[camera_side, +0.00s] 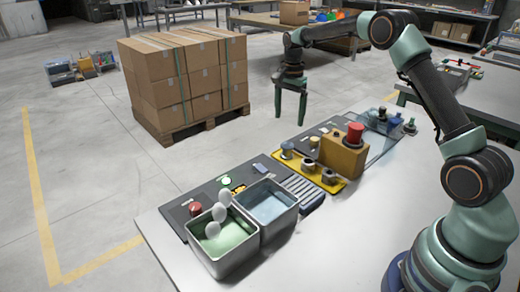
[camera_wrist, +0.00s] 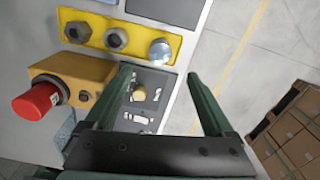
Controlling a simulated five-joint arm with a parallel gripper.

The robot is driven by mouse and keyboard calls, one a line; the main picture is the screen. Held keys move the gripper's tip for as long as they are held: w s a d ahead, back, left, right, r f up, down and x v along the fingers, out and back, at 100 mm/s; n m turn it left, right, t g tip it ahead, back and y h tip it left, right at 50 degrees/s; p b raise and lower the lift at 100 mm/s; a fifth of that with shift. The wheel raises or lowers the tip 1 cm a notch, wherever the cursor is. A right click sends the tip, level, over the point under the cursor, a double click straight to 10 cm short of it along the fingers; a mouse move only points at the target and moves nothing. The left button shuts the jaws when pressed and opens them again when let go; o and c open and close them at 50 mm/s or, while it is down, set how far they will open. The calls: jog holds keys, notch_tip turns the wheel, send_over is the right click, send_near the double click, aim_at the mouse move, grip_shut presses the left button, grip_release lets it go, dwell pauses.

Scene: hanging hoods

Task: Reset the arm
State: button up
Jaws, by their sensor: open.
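My gripper (camera_side: 290,118) hangs in the air with its two fingers pointing down, between the pallet of boxes and the workbench in the side view. The fingers are apart with nothing between them. In the wrist view my gripper (camera_wrist: 160,75) is also open and empty, above the bench's edge. Below it are a dark panel with a small tan knob (camera_wrist: 139,94), a yellow plate (camera_wrist: 95,36) with several round metal fittings, and a tan box (camera_wrist: 88,68) with a red button (camera_wrist: 36,101).
Two metal bins stand at the bench's near end, one green inside (camera_side: 228,238), one blue inside (camera_side: 267,206). A pallet of cartons (camera_side: 180,75) stands on the floor, left of my gripper. The floor between is clear.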

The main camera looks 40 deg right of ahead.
jog(key=s+a+r+n+t, duration=0.3)
jog(key=s+a+r+n, duration=0.6)
jog(key=r, duration=0.4)
jog(key=s+a+n+t, duration=0.1)
jog(key=s+a+n, duration=0.1)
jog(key=s, duration=0.5)
jog(key=s+a+f+n+t, duration=0.1)
jog(key=s+a+n, duration=0.2)
jog(key=s+n, duration=0.2)
jog(key=s, duration=0.2)
jog(key=shift+s+f+t, duration=0.25)
jog(key=shift+s+t, duration=0.05)
